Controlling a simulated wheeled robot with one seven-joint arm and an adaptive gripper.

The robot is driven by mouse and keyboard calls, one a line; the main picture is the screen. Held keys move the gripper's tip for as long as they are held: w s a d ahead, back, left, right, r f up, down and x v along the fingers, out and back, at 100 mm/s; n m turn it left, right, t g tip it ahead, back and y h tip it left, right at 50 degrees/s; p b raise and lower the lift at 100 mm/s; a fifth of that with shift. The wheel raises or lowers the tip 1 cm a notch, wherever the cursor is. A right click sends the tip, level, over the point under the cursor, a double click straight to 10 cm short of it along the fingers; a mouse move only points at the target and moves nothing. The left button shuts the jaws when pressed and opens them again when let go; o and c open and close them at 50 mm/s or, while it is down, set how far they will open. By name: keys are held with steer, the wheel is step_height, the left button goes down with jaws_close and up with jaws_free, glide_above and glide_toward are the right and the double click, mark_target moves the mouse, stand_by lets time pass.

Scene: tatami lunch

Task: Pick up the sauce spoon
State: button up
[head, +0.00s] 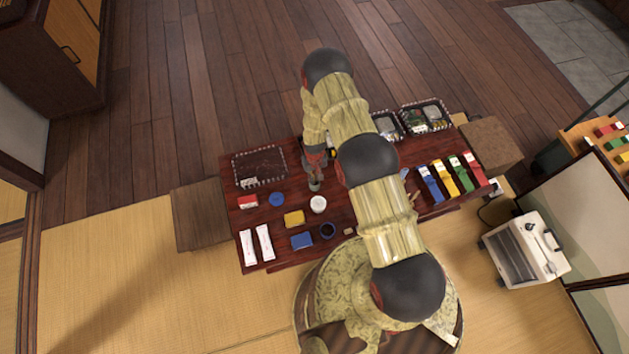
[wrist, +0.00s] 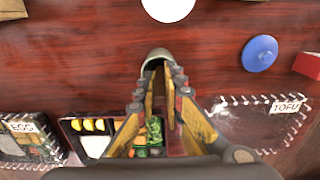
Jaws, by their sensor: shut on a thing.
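My gripper (head: 315,160) is over the middle of the dark red table, and its fingers also show in the wrist view (wrist: 160,95). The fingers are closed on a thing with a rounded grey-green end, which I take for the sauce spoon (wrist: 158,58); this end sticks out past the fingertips. In the head view a small grey part (head: 315,186) shows below the fingers. Most of the thing is hidden between the fingers, and I cannot tell whether it touches the table.
A white round item (head: 317,204), a blue disc (head: 277,199) and a yellow box (head: 293,219) stand near the gripper. A TOFU-labelled tray (head: 236,167) is at the back left. Food trays (head: 447,119) are at the back right. My arm hides part of the table.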

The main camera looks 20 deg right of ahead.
jaws_close()
step_height(320, 180, up, 10)
steer(key=p, duration=0.3)
stand_by(0.3)
